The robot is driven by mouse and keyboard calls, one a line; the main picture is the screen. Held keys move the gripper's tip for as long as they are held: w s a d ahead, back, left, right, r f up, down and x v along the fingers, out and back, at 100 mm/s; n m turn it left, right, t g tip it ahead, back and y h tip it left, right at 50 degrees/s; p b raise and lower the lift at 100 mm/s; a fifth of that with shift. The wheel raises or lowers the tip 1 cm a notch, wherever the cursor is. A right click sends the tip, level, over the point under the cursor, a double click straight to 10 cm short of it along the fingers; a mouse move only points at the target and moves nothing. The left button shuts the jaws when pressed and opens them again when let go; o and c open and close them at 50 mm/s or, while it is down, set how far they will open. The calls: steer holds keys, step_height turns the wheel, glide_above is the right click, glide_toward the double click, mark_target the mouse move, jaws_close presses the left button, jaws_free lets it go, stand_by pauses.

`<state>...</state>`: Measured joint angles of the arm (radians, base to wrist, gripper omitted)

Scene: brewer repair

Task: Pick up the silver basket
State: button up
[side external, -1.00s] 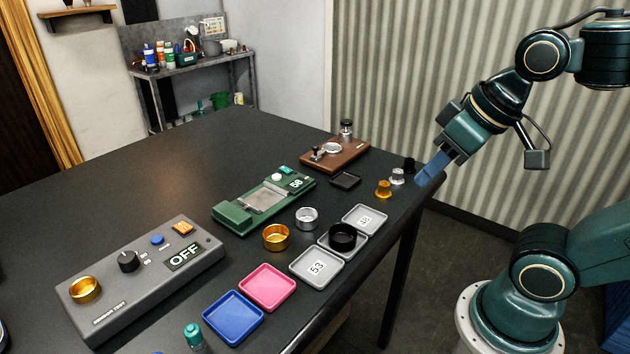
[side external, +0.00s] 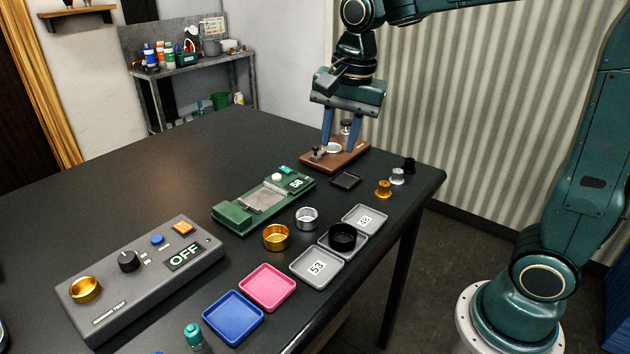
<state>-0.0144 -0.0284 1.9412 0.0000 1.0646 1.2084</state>
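The silver basket (side external: 307,217) is a small open metal ring-shaped cup. It stands upright on the dark table between the green scale and the grey trays. My gripper (side external: 341,143) points down at the brown wooden block (side external: 335,157) farther back on the table. Its two blue fingers are spread apart, with a silver ring on the block showing between them. I cannot tell whether the fingers touch the block. The gripper is well behind the silver basket and to its right.
A gold basket (side external: 276,237) stands close to the silver one at its lower left. A black basket (side external: 343,238) sits in a grey tray (side external: 345,250). The green device (side external: 262,199) lies left. Small knobs (side external: 383,188) stand near the right edge. The table's left rear is clear.

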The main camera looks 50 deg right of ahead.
steer(key=w+f+m+g, duration=0.1)
steer(key=w+f+m, duration=0.4)
steer(key=w+m, duration=0.2)
steer(key=shift+w+a+f+g, duration=0.25)
steer(key=shift+w+f+g, duration=0.15)
steer(key=shift+w, duration=0.5)
steer(key=shift+f, duration=0.1)
glide_above(302, 210)
steer(key=shift+f, duration=4.2)
steer(key=shift+f, duration=2.6)
jaws_close()
